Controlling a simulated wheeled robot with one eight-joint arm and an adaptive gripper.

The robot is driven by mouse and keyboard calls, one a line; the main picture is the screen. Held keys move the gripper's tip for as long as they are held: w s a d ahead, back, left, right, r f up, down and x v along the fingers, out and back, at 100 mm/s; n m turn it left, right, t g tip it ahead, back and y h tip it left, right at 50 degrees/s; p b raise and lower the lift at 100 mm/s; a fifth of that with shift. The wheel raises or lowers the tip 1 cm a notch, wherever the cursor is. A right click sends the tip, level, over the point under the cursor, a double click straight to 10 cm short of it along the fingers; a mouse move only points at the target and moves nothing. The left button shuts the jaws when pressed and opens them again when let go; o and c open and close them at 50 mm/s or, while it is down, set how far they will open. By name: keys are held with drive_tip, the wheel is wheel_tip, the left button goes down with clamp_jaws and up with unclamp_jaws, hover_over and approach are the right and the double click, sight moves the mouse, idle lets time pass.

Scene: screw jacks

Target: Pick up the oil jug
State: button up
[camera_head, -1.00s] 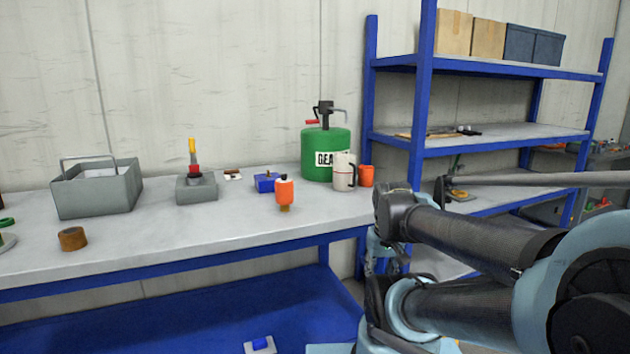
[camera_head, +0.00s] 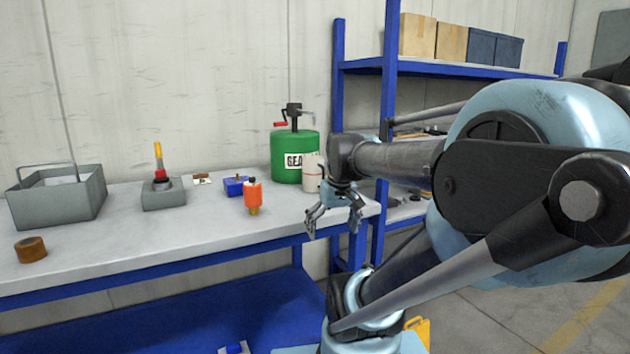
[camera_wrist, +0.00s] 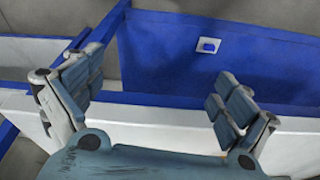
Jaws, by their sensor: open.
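The oil jug (camera_head: 312,174) looks like the cream, mug-shaped vessel near the right end of the workbench, in front of the green drum (camera_head: 285,158). It stands upright. Its right side is partly hidden by my arm in the head view. My gripper (camera_head: 333,227) hangs open and empty at the bench's front edge, below and slightly right of the jug, not touching it. In the wrist view my gripper (camera_wrist: 158,75) shows both fingers spread with nothing between them. The jug is not in the wrist view.
A blue shelf post (camera_head: 388,90) rises to the right. The front middle of the bench is clear.

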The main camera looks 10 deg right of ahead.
drive_tip(key=w+r+n+y, duration=0.1)
drive_tip(key=w+r+n, duration=0.2)
drive_tip(key=w+r, duration=1.05)
drive_tip(key=n+t+y, duration=0.1)
drive_tip(key=n, duration=0.2)
approach(312, 168)
wheel_tip(312, 168, up, 5)
drive_tip(key=w+d, duration=0.2)
drive_tip(key=d, duration=0.1)
drive_tip(key=x, duration=1.7)
drive_tip(key=shift+w+a, duration=0.3)
drive_tip(key=shift+w, duration=0.05)
drive_tip(key=shift+r, duration=0.1)
drive_tip(key=c, duration=1.6)
